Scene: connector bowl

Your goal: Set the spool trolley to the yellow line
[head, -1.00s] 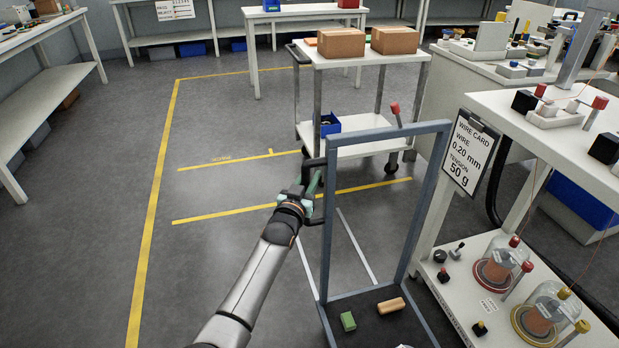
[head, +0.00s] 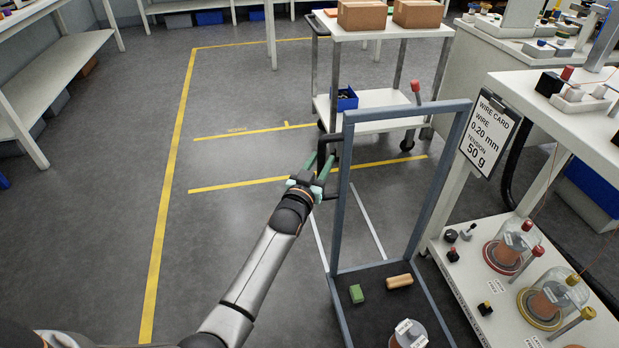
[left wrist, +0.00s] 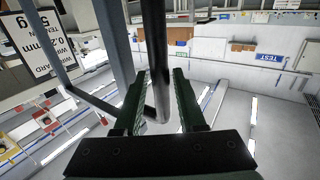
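The spool trolley (head: 342,222) has a grey-blue upright frame, a dark deck (head: 372,283) and a black side handle (head: 329,139). A green block, a tan block and a clear-covered spool (head: 408,334) are on its deck. My left gripper (head: 319,166) is at the handle; its two green fingers look spread. In the left wrist view the fingers (left wrist: 160,90) stand either side of a dark upright bar (left wrist: 161,65), with narrow gaps showing. A yellow floor line (head: 240,184) runs across beyond the trolley; another (head: 250,131) lies farther off. My right gripper is out of view.
A white cart (head: 385,98) with cardboard boxes stands just beyond the lines. A white bench (head: 470,265) with spools and a wire card (head: 490,131) is close on the right. Open floor (head: 90,240) lies left of the long yellow side line (head: 168,215).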

